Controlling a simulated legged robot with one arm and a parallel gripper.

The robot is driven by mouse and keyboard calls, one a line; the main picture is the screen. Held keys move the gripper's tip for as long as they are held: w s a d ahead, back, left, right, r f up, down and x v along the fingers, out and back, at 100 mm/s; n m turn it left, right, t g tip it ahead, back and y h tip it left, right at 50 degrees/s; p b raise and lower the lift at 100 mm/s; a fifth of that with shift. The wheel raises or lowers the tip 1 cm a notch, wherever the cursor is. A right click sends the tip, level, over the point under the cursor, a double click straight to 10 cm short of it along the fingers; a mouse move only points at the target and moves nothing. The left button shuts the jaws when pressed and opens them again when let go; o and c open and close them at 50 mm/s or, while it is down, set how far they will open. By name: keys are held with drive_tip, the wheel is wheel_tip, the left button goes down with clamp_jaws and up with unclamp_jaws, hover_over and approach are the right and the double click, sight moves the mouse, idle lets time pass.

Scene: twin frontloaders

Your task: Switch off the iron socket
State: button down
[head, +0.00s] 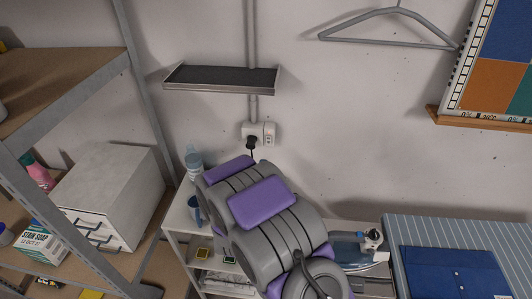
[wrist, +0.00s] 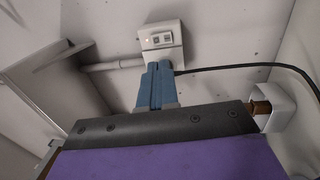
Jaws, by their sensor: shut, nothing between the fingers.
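The white socket box (head: 262,129) is on the wall below the small shelf, with a black plug (head: 251,141) in its left side and a black cord hanging down. In the wrist view the socket box (wrist: 161,42) shows turned sideways, with a small switch panel (wrist: 160,38) bearing a bright dot. My gripper (wrist: 157,66) is shut and empty, its blue-grey fingers pointing at the box and overlapping its edge in the picture; I cannot tell whether they touch. They hide the plug there. In the head view my arm hides the gripper. The iron (head: 372,240) rests at lower right.
The dark wall shelf (head: 220,78) juts out above the socket, with a conduit (head: 252,40) running up the wall. A storage rack (head: 75,75) stands at left. A bottle (head: 193,162) stands on the white unit. The black cable (wrist: 250,67) runs right in the wrist view.

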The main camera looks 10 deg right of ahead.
sight(267, 139)
drive_tip(key=b, duration=0.4)
drive_tip(key=shift+w+b, duration=0.25)
drive_tip(key=shift+b, duration=0.15)
drive_tip(key=b+x, duration=0.2)
drive_tip(key=x, duration=0.7)
drive_tip(key=shift+r, duration=0.1)
